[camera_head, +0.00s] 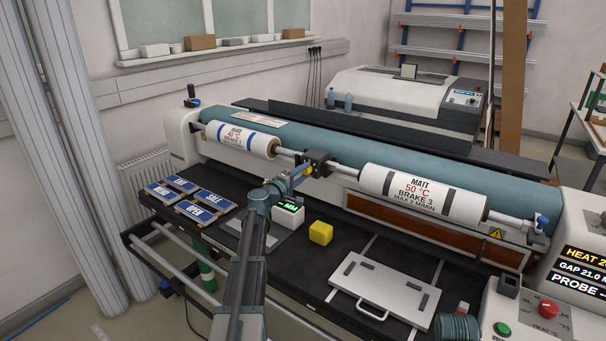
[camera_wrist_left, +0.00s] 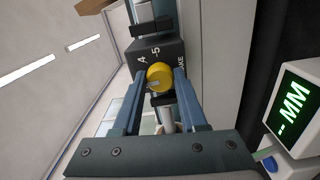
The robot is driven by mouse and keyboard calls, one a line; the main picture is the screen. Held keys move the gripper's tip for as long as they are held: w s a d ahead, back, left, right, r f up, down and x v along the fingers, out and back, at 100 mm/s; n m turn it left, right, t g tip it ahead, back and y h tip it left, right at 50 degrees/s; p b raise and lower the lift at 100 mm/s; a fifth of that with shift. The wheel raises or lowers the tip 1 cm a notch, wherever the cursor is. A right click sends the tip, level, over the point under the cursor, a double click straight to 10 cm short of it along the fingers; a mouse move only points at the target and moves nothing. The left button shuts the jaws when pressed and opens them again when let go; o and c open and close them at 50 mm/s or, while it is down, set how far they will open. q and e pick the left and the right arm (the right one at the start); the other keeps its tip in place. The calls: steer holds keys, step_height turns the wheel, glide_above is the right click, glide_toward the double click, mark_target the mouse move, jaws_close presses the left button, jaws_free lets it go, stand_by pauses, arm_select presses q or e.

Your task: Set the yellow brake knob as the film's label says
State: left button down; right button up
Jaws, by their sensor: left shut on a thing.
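The yellow brake knob (camera_wrist_left: 159,76) sits on a dark block (camera_wrist_left: 152,52) marked 4, 5 and part of the word BRAKE. My left gripper (camera_wrist_left: 159,80) is shut on the knob, one finger on each side; a pale mark shows on the knob's lower left face. In the head view my left gripper (camera_head: 300,172) is at the block between the two film rolls. The right roll (camera_head: 425,195) reads MATT, 50 °C, BRAKE 3, MAX 2 M/MIN. The left roll (camera_head: 242,139) has a partly legible label with a BRAKE line, seemingly 1. My right gripper is not in view.
A small display reading MM (camera_head: 288,212) stands near my left wrist. A yellow cube (camera_head: 320,233), a white plate with handles (camera_head: 383,290) and several blue signs (camera_head: 190,198) lie on the dark table. The control panel (camera_head: 545,318) is at the right.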

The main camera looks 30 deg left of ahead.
arm_select(q)
steer(key=shift+m, duration=0.6)
steer(key=shift+c, duration=2.2)
jaws_free()
steer(key=s+a, duration=0.1)
steer(key=s, duration=1.3)
steer(key=shift+w, duration=0.1)
